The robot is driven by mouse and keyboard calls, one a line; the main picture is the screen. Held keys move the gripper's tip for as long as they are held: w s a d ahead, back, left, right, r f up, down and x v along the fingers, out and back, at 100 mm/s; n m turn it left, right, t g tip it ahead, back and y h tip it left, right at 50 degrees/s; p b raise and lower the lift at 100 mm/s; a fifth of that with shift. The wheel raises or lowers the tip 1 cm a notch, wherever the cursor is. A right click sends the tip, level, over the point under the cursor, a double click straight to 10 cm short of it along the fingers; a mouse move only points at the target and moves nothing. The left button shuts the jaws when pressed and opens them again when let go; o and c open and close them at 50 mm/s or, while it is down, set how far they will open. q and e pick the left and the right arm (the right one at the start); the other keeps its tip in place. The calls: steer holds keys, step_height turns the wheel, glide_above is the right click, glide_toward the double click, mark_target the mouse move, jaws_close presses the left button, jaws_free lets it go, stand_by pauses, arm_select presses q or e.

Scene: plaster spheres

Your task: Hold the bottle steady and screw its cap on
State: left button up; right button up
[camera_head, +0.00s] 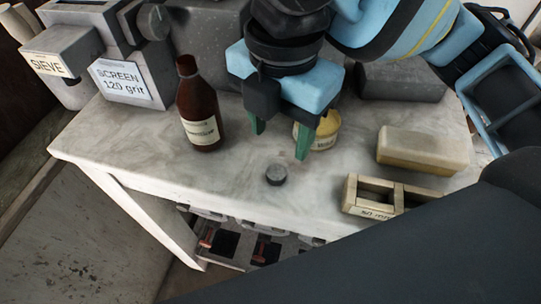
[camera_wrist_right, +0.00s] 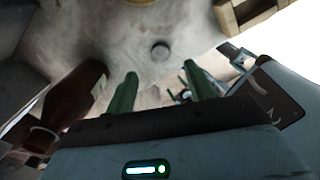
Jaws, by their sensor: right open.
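A brown bottle (camera_head: 200,108) with a pale label stands upright on the marble-topped table, its neck bare. It also shows at the left of the right wrist view (camera_wrist_right: 72,95). A small dark grey cap (camera_head: 276,175) lies on the table near its front edge, to the right of the bottle; it shows in the right wrist view (camera_wrist_right: 160,49) beyond the fingers. My right gripper (camera_head: 280,142) points down with green fingers spread, empty, above the table behind the cap. Its fingers (camera_wrist_right: 161,92) are apart in the wrist view. My left gripper is not in view.
A yellow-lidded jar (camera_head: 325,130) stands just behind and right of my right fingers. A pale block (camera_head: 423,150) and a wooden frame (camera_head: 376,197) lie at the right. Grey machines labelled SIEVE (camera_head: 62,62) and SCREEN (camera_head: 125,80) stand back left. The table's (camera_head: 130,150) left front is clear.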

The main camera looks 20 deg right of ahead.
mark_target(277, 172)
steer(key=shift+s, duration=0.2)
steer(key=shift+f, duration=0.3)
steer(key=shift+w+f, duration=0.1)
steer(key=shift+f, duration=0.95)
steer(key=shift+f+b, duration=0.1)
steer(key=shift+b, duration=0.2)
steer(key=f+b, duration=0.1)
steer(key=f, duration=0.4)
steer(key=shift+a, duration=0.2)
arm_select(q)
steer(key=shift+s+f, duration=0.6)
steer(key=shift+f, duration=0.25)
